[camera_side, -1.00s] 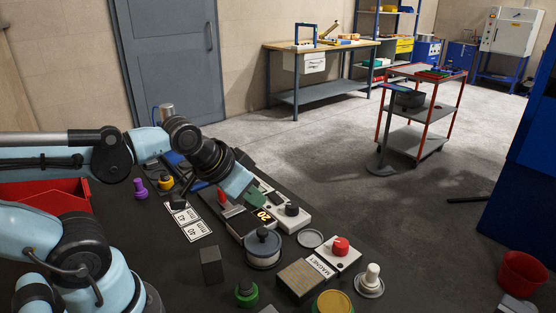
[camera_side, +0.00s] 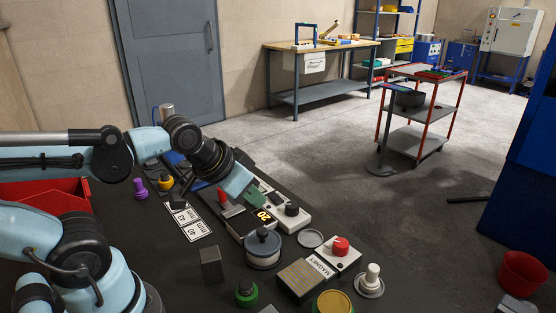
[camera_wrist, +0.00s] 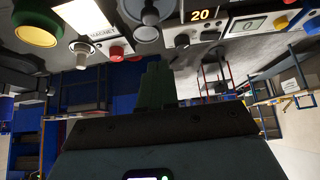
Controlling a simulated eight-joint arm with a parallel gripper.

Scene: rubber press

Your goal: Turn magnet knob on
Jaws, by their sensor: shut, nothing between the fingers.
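The magnet knob (camera_side: 340,246) is a red round knob on a white box beside a "MAGNET" label (camera_side: 320,266), at the right of the dark bench. It also shows in the wrist view as a red knob (camera_wrist: 117,52), left of my fingers. My gripper (camera_side: 256,197) has green fingers, pressed together and empty. It is above the bench, behind and left of the knob and apart from it. In the wrist view the fingers (camera_wrist: 153,68) point up the picture, and the scene appears upside down.
A grey-lidded round pot (camera_side: 263,248) stands left of the knob. A metal block (camera_side: 299,280), a white-topped knob (camera_side: 371,280) and a yellow-topped round part (camera_side: 333,303) are close to it. A "20" display (camera_side: 264,215) lies near my gripper. The open floor is beyond the bench.

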